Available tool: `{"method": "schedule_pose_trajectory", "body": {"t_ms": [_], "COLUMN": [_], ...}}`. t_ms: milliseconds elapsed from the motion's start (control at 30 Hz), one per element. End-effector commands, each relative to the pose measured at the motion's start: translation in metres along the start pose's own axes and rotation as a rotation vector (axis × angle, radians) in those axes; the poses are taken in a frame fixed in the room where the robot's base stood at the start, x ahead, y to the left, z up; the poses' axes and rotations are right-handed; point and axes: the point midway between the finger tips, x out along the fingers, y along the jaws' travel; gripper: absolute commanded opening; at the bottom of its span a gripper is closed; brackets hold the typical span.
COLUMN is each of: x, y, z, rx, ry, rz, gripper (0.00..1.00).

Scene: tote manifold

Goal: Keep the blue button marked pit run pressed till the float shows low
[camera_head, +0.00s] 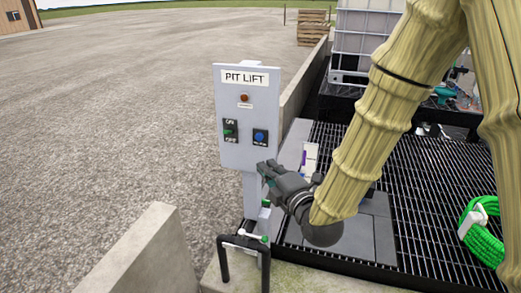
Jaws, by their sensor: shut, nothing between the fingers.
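The grey control box (233,159) marked PIT LIFT stands on a post in the middle of the view. Its blue button (260,137) is at the lower right of the front, with small lettering too fine to read. My gripper (264,168) is shut and empty. In the picture its tips are just below the blue button, by the lower right edge of the box; I see no finger on the button.
The box also carries an orange-brown lamp (244,98) and a green-lit switch (230,130). A black rail (224,258) stands in front of the post. Metal grating (430,205) lies right, with a green hose coil (482,240). Open gravel (120,110) lies left.

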Motion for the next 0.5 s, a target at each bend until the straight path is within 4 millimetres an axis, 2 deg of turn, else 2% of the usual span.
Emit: {"method": "schedule_pose_trajectory", "body": {"t_ms": [167, 500], "x": [0.015, 0.066], "y": [0.003, 0.003], "z": [0.000, 0.000], "rx": [0.002, 0.002], "ry": [0.000, -0.001], "rz": [0.001, 0.000], "gripper": [0.00, 0.00]}}
